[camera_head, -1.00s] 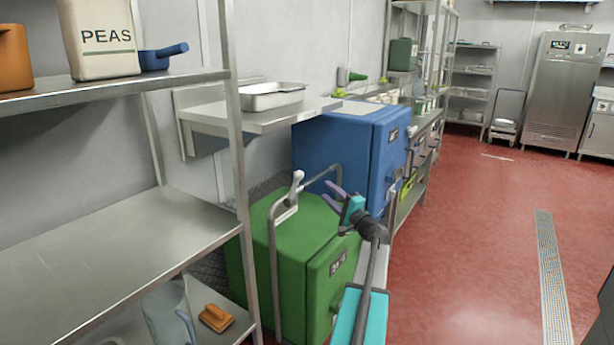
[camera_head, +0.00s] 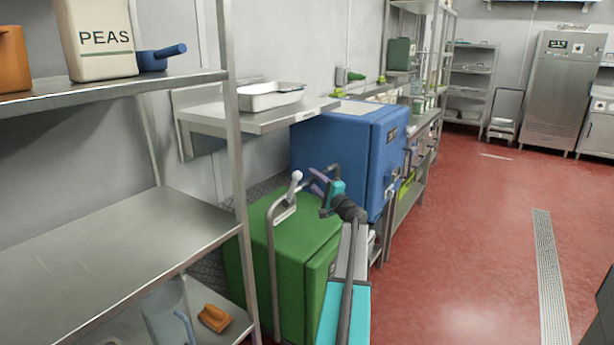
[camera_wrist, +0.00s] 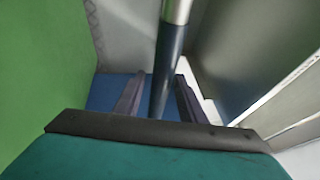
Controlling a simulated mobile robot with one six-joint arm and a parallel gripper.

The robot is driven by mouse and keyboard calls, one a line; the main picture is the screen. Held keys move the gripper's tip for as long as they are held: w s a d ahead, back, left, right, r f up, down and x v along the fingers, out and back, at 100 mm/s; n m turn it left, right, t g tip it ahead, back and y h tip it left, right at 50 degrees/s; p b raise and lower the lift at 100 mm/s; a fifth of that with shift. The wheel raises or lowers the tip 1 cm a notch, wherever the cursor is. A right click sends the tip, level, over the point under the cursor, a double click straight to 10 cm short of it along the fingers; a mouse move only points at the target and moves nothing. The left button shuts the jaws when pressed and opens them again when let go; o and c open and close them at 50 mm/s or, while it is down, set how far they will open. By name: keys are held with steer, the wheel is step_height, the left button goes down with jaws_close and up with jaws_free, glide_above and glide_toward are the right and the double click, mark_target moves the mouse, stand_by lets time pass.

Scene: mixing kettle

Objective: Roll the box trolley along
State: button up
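The trolley's bent grey handle (camera_head: 271,255) rises in front of a green box (camera_head: 300,245), with a pale lever (camera_head: 291,193) on it. A blue box (camera_head: 345,150) stands behind the green one. Which box the trolley bears, I cannot tell; its base and wheels are hidden. My gripper (camera_head: 321,187) is at the right end of the handle's top. In the wrist view, a bar with a dark lower part (camera_wrist: 168,60) runs between the two fingers of my gripper (camera_wrist: 158,98). The fingers stand apart around the bar, with a gap visible at the left finger.
A metal shelf (camera_head: 120,235) at the left holds a PEAS container (camera_head: 97,40) and a blue pan (camera_head: 160,58). A wall shelf (camera_head: 262,117) with a tray is beyond. Red floor (camera_head: 465,230) is clear to the right, with a drain grate (camera_head: 550,280).

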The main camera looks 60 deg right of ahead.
steer(key=shift+x, duration=2.15)
steer(key=shift+c, duration=0.3)
jaws_close()
